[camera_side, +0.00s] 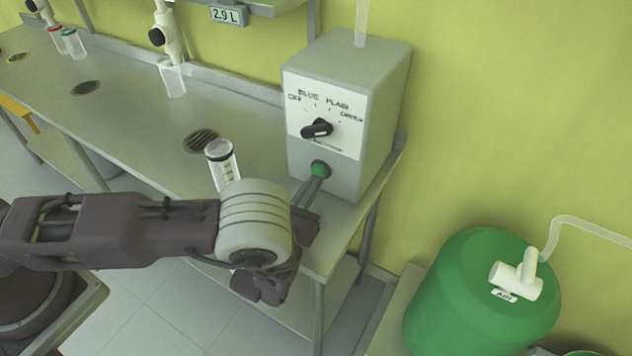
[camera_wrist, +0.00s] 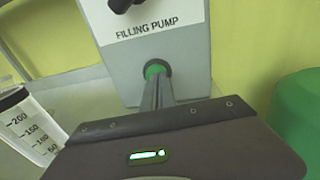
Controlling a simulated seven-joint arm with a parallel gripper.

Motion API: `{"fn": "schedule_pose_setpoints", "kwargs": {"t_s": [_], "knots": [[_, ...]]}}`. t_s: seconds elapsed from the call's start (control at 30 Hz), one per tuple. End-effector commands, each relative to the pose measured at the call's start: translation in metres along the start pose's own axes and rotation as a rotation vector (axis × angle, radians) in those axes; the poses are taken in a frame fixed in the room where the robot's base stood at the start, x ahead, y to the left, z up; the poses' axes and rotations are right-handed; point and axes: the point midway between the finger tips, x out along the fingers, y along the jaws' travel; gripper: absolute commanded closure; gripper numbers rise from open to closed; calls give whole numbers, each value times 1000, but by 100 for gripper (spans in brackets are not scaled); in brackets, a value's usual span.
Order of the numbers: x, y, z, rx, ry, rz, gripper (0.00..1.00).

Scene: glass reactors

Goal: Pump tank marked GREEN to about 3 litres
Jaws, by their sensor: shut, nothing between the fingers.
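The grey filling pump box (camera_side: 372,110) stands at the right end of the bench. It has a black dial knob (camera_side: 317,129) under small position marks; I cannot tell for certain which mark it points to. Below it is a green button (camera_side: 320,168), also in the wrist view (camera_wrist: 155,68). My gripper (camera_side: 316,177) is shut and empty, its fingertips (camera_wrist: 156,80) at the button, partly covering it; I cannot tell whether it is pressed in. A display (camera_side: 227,15) above the bench reads 2.9 L. A green tank (camera_side: 460,295) stands at the right.
A clear graduated cylinder with a black rim (camera_side: 220,155) stands left of my gripper, close to it in the wrist view (camera_wrist: 30,120). Drains (camera_side: 86,88), a spout (camera_side: 168,40) and jars (camera_side: 73,42) lie farther left. A white fitting with hose (camera_side: 515,280) tops the tank.

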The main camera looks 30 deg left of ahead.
Motion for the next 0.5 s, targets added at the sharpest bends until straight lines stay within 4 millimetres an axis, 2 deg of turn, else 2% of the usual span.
{"fn": "schedule_pose_setpoints", "kwargs": {"t_s": [0.1, 0.3, 0.5], "knots": [[-32, -3, -5, 4, 15, -7, 100], [-81, -2, -7, 4, 20, -5, 100], [-113, -2, -7, 4, 20, -3, 100]]}}
